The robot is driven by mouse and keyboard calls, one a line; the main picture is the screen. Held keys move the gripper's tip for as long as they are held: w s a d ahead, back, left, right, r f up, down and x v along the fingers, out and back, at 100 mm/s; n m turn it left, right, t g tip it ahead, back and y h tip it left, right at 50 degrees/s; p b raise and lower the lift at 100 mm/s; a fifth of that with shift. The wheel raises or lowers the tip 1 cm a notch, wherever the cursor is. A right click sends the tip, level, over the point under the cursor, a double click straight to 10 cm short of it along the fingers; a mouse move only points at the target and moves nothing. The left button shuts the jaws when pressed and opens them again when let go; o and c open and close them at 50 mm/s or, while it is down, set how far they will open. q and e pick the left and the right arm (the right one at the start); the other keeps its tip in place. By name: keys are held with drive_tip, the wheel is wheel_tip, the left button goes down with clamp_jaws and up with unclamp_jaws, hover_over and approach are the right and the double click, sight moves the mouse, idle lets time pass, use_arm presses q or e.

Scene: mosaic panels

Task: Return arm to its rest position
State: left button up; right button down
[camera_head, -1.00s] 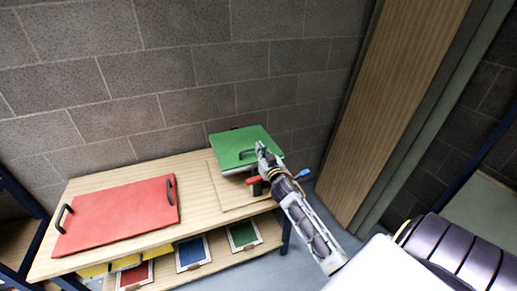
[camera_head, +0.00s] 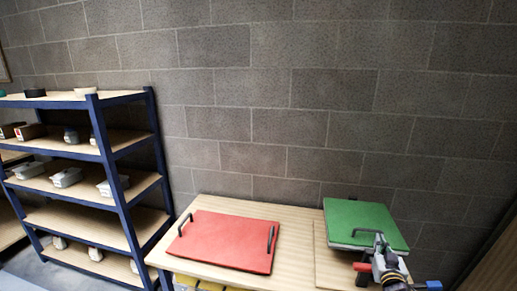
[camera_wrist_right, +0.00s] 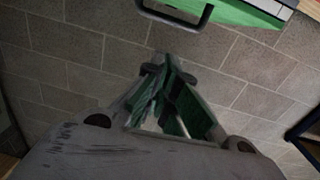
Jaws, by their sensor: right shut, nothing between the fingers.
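My right gripper (camera_head: 380,243) is in front of the green panel (camera_head: 362,215) at the right of the head view. Its fingers are shut with nothing between them. In the right wrist view, the shut fingers (camera_wrist_right: 170,68) point toward the wall, and the green panel (camera_wrist_right: 250,12) with its dark handle (camera_wrist_right: 178,18) lies beyond them at the top. The fingers look apart from that handle. Most of my right arm is below the picture edge in the head view. My left gripper is not in view.
A red panel (camera_head: 226,240) with two dark handles lies on the wooden table (camera_head: 300,222). A blue-framed shelf (camera_head: 108,160) with bins and bowls stands at left. A block wall (camera_head: 300,120) closes off the back. A wooden upright (camera_head: 500,262) stands at the right edge.

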drive_tip(key=s+a+f+n+g+y, duration=0.1)
drive_tip(key=s+a+f+g+y, duration=0.1)
drive_tip(key=s+a+f+g, duration=0.75)
drive_tip(key=s+a+f+n+g+y, duration=0.1)
drive_tip(key=s+a+n+g+y, duration=0.1)
drive_tip(key=s+a, duration=0.6)
drive_tip(key=s+a+f+n+g+y, duration=0.1)
drive_tip(key=s+a+f+n+g, duration=0.15)
drive_tip(key=s, duration=0.95)
wheel_tip(320, 180, down, 33)
drive_tip(key=s, duration=0.3)
drive_tip(key=s+d+f+g, duration=0.1)
drive_tip(key=s+f, duration=0.8)
drive_tip(key=s, duration=0.1)
drive_tip(key=s+d+f+g, duration=0.1)
drive_tip(key=s+d+f, duration=0.1)
drive_tip(key=s+f, duration=0.8)
drive_tip(key=shift+s+d+f, duration=0.15)
drive_tip(key=shift+s+d, duration=0.1)
drive_tip(key=shift+s, duration=0.55)
